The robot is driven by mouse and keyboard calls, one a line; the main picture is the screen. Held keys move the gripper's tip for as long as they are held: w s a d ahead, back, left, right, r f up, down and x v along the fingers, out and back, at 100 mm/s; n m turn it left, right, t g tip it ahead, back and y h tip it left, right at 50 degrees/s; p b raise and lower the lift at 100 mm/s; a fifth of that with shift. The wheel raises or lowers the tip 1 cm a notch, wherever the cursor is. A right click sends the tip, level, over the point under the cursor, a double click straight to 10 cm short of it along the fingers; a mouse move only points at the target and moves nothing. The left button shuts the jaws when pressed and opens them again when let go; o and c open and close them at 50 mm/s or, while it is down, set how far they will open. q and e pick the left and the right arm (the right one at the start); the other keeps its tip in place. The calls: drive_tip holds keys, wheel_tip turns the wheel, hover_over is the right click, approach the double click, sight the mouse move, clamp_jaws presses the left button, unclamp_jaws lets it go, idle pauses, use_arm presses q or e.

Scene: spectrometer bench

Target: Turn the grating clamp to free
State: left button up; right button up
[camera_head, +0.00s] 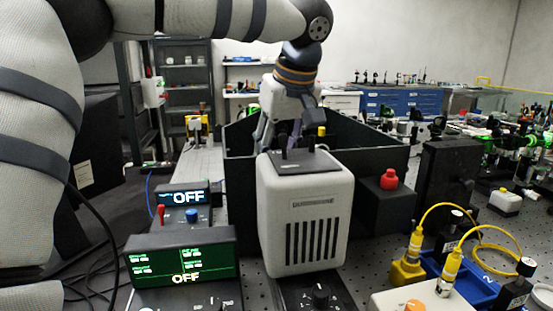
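My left arm comes in from the left and across the top. Its gripper (281,141) points down behind the white vented housing (304,212), at the open dark-walled box (376,146). The fingertips are partly hidden by the housing's dark top, so I cannot tell whether they are open or touch anything. I cannot make out the grating clamp; the box's inside is mostly hidden by its walls, the housing and the gripper. A small yellow part (321,131) shows inside the box, right of the gripper. My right gripper is not in view.
A red knob (389,179) sits on a dark block to the right. Yellow-cabled connectors (410,262) and a blue tray (477,289) crowd the front right.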

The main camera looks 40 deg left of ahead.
use_arm(q)
drive_tip(key=shift+x, duration=1.25)
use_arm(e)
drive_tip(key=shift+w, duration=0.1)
use_arm(q)
clamp_jaws()
